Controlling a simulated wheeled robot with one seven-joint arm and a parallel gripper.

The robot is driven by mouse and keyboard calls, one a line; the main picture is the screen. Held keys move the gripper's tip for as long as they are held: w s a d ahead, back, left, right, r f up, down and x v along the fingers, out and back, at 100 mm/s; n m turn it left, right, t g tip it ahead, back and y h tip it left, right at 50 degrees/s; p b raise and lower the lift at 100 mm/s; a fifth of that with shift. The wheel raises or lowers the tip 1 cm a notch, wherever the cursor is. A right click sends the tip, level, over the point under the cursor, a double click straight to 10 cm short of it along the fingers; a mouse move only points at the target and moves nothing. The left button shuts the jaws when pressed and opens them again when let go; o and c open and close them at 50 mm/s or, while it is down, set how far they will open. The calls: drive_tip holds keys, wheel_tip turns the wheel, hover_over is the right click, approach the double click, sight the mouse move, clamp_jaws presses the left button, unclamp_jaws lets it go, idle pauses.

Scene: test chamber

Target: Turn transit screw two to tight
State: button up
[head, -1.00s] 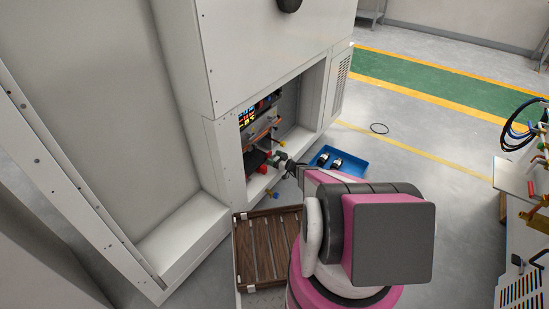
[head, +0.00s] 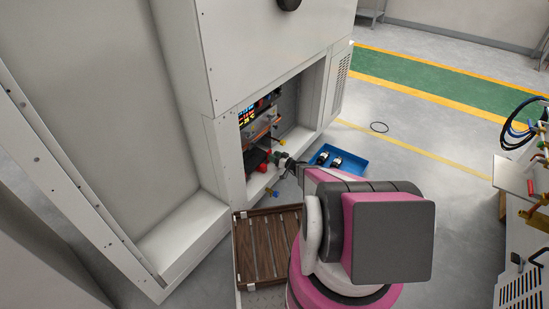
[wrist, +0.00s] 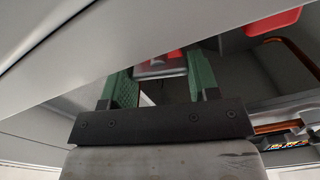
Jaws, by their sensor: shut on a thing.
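My gripper (head: 279,159) reaches into the low opening of the white cabinet (head: 222,150). In the wrist view its two green fingers (wrist: 162,78) stand on either side of a red-and-grey part (wrist: 162,64), and they are shut on it. Red knobs show beside the gripper in the head view, a lower one (head: 262,168) and one partly hidden near the fingers. I cannot read any number or tight mark, so which transit screw this is cannot be told.
A grey cabinet edge (wrist: 90,40) crosses close above the fingers in the wrist view. A blue tray (head: 352,168) with black items lies on the floor to the right. A brown slatted pallet (head: 262,245) lies in front. Open floor is at right.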

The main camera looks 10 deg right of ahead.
drive_tip(key=m, duration=0.4)
drive_tip(key=shift+d+m, duration=0.1)
drive_tip(key=shift+m, duration=0.2)
drive_tip(key=m, duration=0.4)
drive_tip(key=shift+f+m, duration=0.1)
drive_tip(key=shift+m, duration=0.2)
drive_tip(key=m, duration=0.4)
drive_tip(key=shift+w+f, duration=0.1)
drive_tip(key=shift+m, duration=2)
drive_tip(key=shift+d+f, duration=0.1)
drive_tip(key=o, duration=0.9)
